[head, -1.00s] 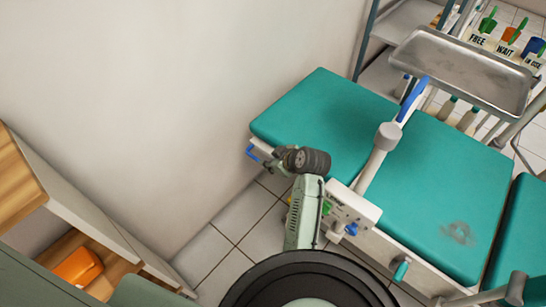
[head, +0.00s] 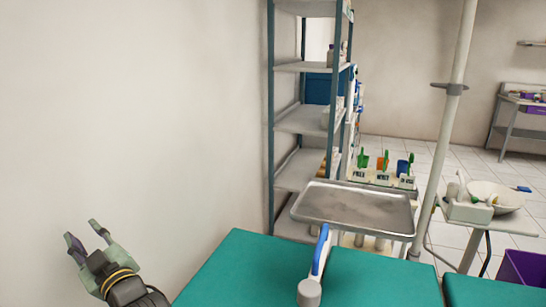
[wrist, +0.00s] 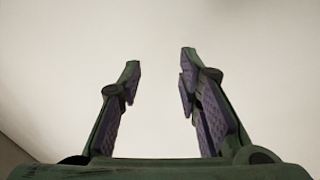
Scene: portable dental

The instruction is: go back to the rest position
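My gripper (head: 84,240) is raised at the lower left of the head view, in front of the bare wall. Its two fingers point up and stand apart, with nothing between them. In the wrist view my gripper (wrist: 154,85) also shows open and empty, with purple pads on its fingers and only pale wall beyond. It touches nothing that I can see.
The teal dental chair (head: 235,270) lies to the right of my gripper. A metal tray (head: 350,207) stands above it, with a blue-handled part (head: 321,250) in front. A shelf rack (head: 300,121) stands behind. The wall side is clear.

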